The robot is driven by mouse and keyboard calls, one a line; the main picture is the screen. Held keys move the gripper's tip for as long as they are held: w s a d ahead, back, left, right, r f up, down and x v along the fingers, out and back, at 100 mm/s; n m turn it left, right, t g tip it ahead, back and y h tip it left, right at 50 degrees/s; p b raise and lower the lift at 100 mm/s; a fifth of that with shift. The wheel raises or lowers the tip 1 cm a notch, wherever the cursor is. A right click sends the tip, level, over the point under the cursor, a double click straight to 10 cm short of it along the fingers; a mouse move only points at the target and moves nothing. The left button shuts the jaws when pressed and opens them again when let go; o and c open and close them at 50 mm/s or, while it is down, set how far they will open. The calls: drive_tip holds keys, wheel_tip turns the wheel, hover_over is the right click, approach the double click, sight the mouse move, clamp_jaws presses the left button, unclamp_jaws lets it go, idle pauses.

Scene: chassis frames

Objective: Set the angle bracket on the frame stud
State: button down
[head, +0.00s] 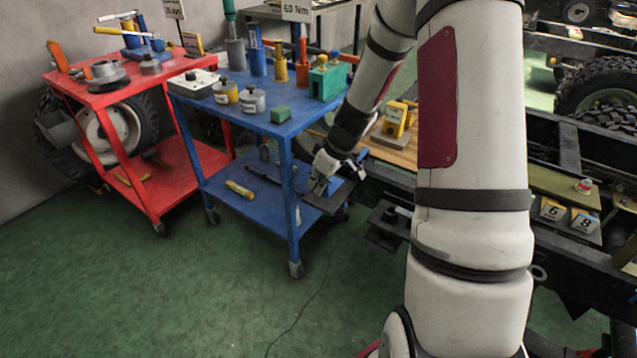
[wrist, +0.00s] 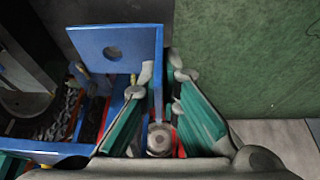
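My gripper (head: 325,172) hangs over the green floor between the blue cart and the chassis frame. In the wrist view its green-padded fingers (wrist: 163,78) close on the upright flange of a blue angle bracket (wrist: 92,42). The bracket's flat plate, with one round hole, sticks out to the left. In the head view the held bracket (head: 328,198) looks like a dark flat plate, clear of any support. A dark bracket plate (head: 386,234) juts from the frame, right of and below my gripper. A small dark upright there may be the stud; I cannot tell.
The blue cart (head: 245,118), left of my gripper, carries several tools and a green box (head: 328,82). A red cart (head: 95,92) stands farther left. The black chassis frame (head: 567,148) lies to the right, partly behind my arm. Open green floor (head: 200,290) lies in front.

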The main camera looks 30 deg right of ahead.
drive_tip(key=shift+f+b, duration=1.5)
drive_tip(key=shift+b, duration=0.8)
idle(1.0)
drive_tip(key=c, duration=1.7)
unclamp_jaws()
drive_tip(key=shift+r, duration=0.2)
drive_tip(key=shift+r+p, duration=0.75)
drive_tip(key=shift+r, duration=0.6)
drive_tip(key=shift+r+p, duration=1.65)
drive_tip(key=shift+r, duration=0.8)
